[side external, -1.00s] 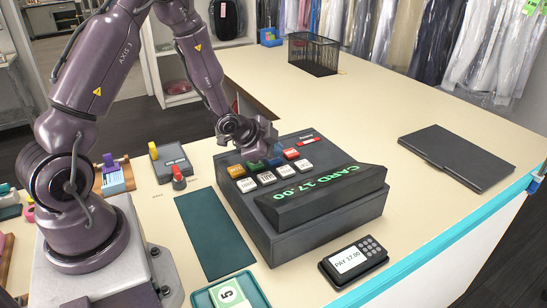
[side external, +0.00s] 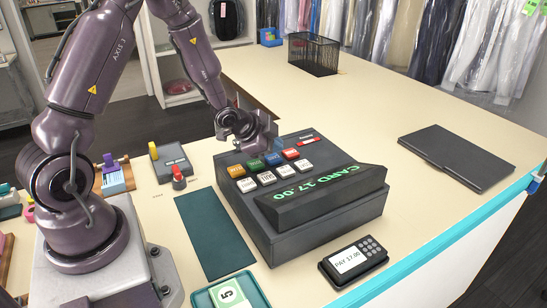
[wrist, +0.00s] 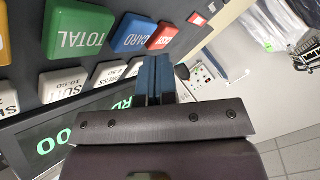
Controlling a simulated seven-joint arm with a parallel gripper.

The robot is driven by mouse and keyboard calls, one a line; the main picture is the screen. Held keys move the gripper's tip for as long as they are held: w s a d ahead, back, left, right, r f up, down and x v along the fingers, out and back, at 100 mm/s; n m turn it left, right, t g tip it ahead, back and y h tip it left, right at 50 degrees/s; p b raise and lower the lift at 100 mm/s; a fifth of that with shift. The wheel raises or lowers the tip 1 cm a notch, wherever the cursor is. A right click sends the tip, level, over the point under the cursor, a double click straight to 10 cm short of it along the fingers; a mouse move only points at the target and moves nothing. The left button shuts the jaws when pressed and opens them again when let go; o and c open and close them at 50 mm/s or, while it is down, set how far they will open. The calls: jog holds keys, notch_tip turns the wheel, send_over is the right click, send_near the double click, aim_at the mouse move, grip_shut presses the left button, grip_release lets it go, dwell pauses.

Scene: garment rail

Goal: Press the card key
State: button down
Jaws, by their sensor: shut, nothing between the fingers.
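The card key (wrist: 135,33) is blue and marked CARD in the wrist view. In the side view the blue key (side external: 272,159) sits between the green and red keys on the dark register (side external: 320,232). The register display (side external: 318,184) reads CARD 17.00 in green. My gripper (side external: 268,143) is above the back of the key rows, apart from the blue key. In the wrist view my gripper's dark blue fingers (wrist: 155,60) are together and empty. The exact gap between fingertips and key is hard to judge.
A card terminal (side external: 353,261) reading PAY 17.00 lies in front of the register. A dark green mat (side external: 214,232) is at its left, and a teal tray (side external: 204,298) is at the front. A flat black folder (side external: 458,157) lies right. The counter behind is mostly clear.

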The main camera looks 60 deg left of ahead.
aim_at(274, 159)
jog(key=shift+r, duration=2.5)
